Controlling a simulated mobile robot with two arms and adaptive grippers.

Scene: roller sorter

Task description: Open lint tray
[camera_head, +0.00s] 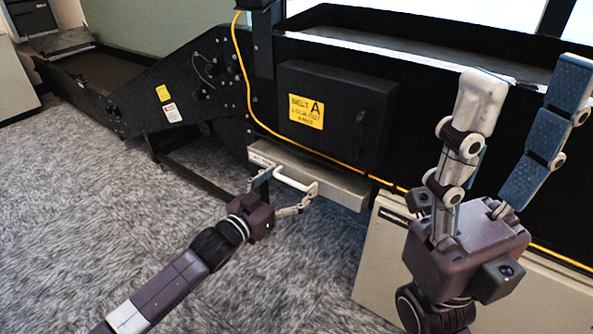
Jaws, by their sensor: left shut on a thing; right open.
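The lint tray (343,187) is a light grey shallow drawer front low on the black sorter, under the box labelled "Belt A". A pale bar handle (295,181) stands out at its left part. My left gripper (289,193) reaches in from the lower left and is shut on the handle; the exact finger contact is small and partly hidden. My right gripper (523,103) is raised at the right, open and empty, its fingers spread wide in front of the sorter. I cannot tell how far the tray stands out from the machine.
The black "Belt A" box (337,112) juts out above the tray. A yellow cable (249,92) runs down and along the sorter. A beige panel (376,259) stands right of the tray, partly behind my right gripper. Grey carpet (90,210) is clear at the left.

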